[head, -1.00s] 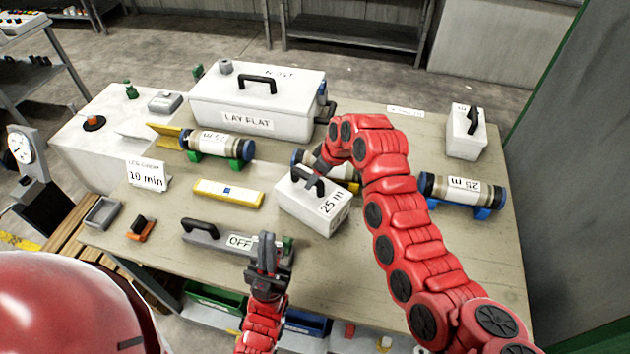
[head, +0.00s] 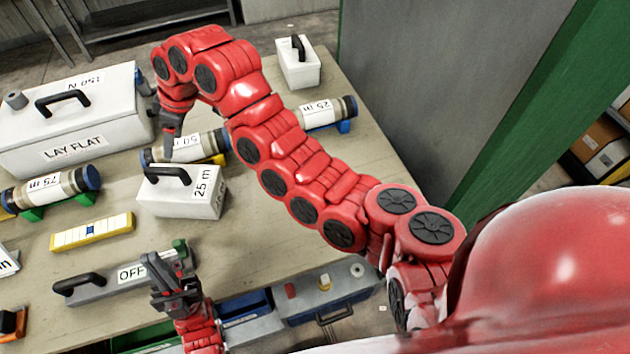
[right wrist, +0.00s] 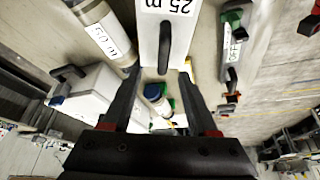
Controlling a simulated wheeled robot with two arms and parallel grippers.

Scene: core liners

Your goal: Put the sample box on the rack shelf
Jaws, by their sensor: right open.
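The white box labelled 25 m (head: 205,203) stands on the table in the head view, with a black handle (head: 168,174) on top. I take it as the sample box. My right gripper (head: 169,150) is just above and behind the handle. In the right wrist view, the open jaws (right wrist: 162,88) point toward the box (right wrist: 148,45), with the handle lined up between them and nothing held. My left gripper (head: 165,272) is near the table's front edge by the OFF-labelled block (head: 105,285); its jaw gap is unclear. Boxes show behind a green post (head: 510,110) at right, possibly the rack.
Core tubes (head: 190,145) and (head: 325,113) lie behind the box. A LAY FLAT case (head: 85,130) stands at left, and another white handled box (head: 298,70) at the back. A yellow bar (head: 92,231) lies left. A grey panel (head: 430,80) stands beyond the table's right side.

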